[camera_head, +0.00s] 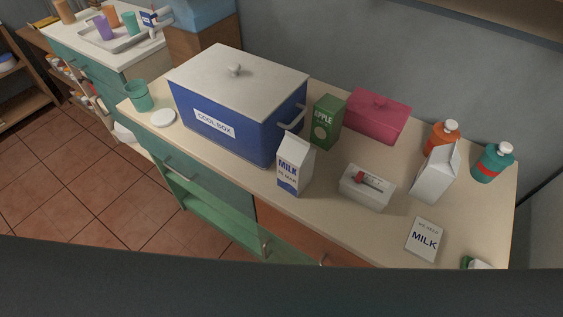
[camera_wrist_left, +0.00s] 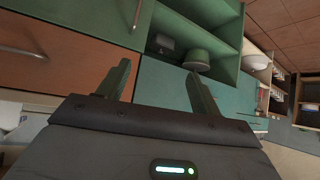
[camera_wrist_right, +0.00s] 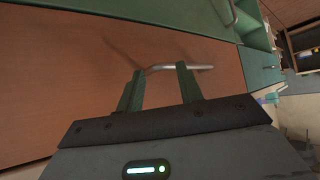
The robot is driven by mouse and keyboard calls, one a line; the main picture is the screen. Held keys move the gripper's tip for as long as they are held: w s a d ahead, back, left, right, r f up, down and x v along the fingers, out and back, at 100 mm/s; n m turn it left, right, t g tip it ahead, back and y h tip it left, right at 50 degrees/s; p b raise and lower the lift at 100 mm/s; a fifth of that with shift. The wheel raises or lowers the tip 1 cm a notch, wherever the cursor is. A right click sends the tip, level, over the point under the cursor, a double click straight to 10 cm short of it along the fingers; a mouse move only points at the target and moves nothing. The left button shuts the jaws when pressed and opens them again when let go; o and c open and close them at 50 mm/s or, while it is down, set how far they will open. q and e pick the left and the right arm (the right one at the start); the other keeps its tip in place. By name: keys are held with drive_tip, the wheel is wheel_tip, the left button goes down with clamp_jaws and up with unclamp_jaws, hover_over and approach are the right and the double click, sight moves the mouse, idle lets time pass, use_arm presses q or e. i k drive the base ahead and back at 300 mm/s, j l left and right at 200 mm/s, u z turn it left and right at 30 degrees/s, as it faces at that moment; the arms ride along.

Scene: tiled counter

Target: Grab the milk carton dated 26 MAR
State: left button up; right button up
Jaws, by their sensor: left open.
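A white and blue milk carton (camera_head: 295,166) stands upright on the counter in front of the cool box; its small date line ends in MAR, but the day is too blurred to read surely. A white carton labelled MILK (camera_head: 424,240) is near the front edge at the right, also with a small, unclear date. My left gripper (camera_wrist_left: 158,72) is open and empty, facing the green and orange cabinet fronts. My right gripper (camera_wrist_right: 160,70) is open before an orange drawer front. Neither gripper shows in the head view.
The blue cool box (camera_head: 240,100) fills the counter's left middle. A green apple carton (camera_head: 328,122), pink box (camera_head: 377,115), white container (camera_head: 367,188), orange bottle (camera_head: 442,135) and teal bottle (camera_head: 492,162) stand around. A drawer handle (camera_wrist_right: 195,67) lies just ahead of my right fingers.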

sight(296, 157)
drive_tip(key=j+z, duration=0.1)
drive_tip(key=z, duration=0.75)
drive_tip(key=j+z, duration=0.15)
drive_tip(key=z, duration=0.65)
drive_tip(key=k+j+z, duration=0.25)
drive_tip(key=z, duration=0.15)
drive_tip(key=k+j+z, duration=0.55)
drive_tip(key=k, duration=0.2)
drive_tip(key=k+j, duration=0.15)
drive_tip(key=k, duration=0.15)
drive_tip(key=z, duration=0.05)
